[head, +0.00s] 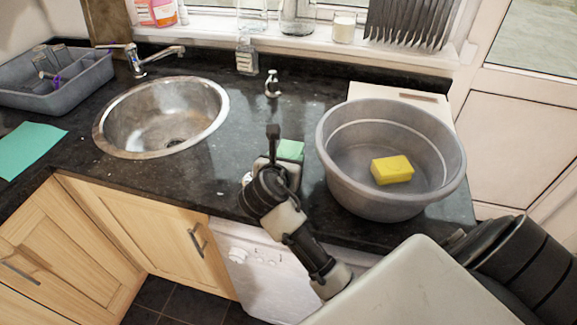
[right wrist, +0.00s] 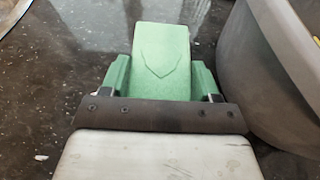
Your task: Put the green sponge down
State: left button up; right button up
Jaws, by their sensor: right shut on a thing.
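The green sponge (head: 291,149) is at my right gripper (head: 278,165), over the dark counter between the sink and the grey basin. My right arm hides part of it in the head view. In the right wrist view the green sponge (right wrist: 161,62) sits between the fingers of my right gripper (right wrist: 160,80), which is shut on it. The counter shows around it, but I cannot tell whether the sponge touches the counter. My left gripper is not in view.
A grey basin (head: 335,170) with a yellow sponge (head: 392,170) inside stands close on the right; its wall also shows in the right wrist view (right wrist: 275,75). A round metal sink (head: 125,135) is on the left. Bare counter (head: 215,165) lies between sink and gripper.

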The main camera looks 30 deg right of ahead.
notch_tip(320, 180, down, 3)
jog(key=shift+f, duration=0.1)
jog(key=o, duration=0.9)
